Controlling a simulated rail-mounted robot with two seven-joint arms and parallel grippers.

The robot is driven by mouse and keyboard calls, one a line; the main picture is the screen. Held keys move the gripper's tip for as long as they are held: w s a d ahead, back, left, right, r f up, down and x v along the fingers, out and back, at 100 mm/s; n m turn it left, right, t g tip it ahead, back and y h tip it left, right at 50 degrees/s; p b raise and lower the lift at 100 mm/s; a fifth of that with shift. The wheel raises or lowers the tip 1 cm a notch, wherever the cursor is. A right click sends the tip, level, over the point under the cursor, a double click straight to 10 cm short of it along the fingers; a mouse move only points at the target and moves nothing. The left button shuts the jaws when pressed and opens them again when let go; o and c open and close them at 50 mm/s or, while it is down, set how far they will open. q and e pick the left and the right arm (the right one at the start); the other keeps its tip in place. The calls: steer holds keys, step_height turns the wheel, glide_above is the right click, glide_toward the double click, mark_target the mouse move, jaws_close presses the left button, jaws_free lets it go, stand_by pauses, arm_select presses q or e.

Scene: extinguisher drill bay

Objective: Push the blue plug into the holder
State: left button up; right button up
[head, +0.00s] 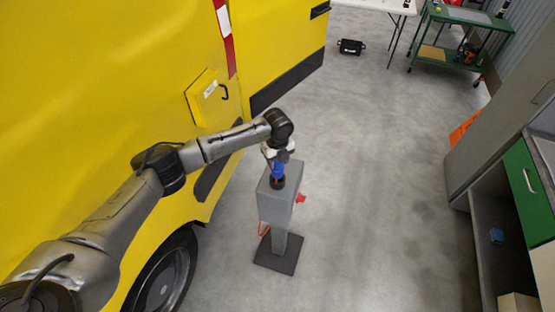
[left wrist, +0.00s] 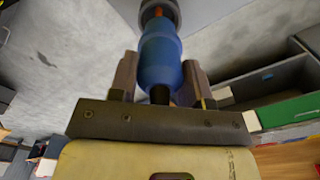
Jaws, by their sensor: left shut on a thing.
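The blue plug (head: 278,170) is upright above the grey post, held by my left gripper (head: 278,158) from above. In the left wrist view the blue plug (left wrist: 161,62) lies between the two fingers of my left gripper (left wrist: 160,78), which is shut on it. The holder (head: 277,183) is a dark round socket on top of the grey post. In the left wrist view the holder (left wrist: 172,12) shows as a grey ring at the plug's far end, with an orange part at its mouth. How deep the plug sits is unclear. My right gripper is out of view.
The grey post (head: 276,207) stands on a dark base plate (head: 278,254), close to the yellow vehicle (head: 110,70). A red part (head: 301,197) sticks out on its right side. Grey cabinets (head: 495,140) line the right. The floor between is clear.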

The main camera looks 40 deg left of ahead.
arm_select(q)
steer(key=shift+p, duration=0.45)
steer(key=shift+f+b, duration=0.4)
steer(key=shift+f, duration=0.3)
steer(key=shift+f+b, duration=0.35)
steer(key=shift+f, duration=0.45)
stand_by(0.3)
steer(key=shift+f+b, duration=0.4)
steer(key=shift+f, duration=0.3)
steer(key=shift+f, duration=0.4)
steer(key=o, duration=1.1)
step_height(320, 180, up, 14)
steer(key=shift+f, duration=0.1)
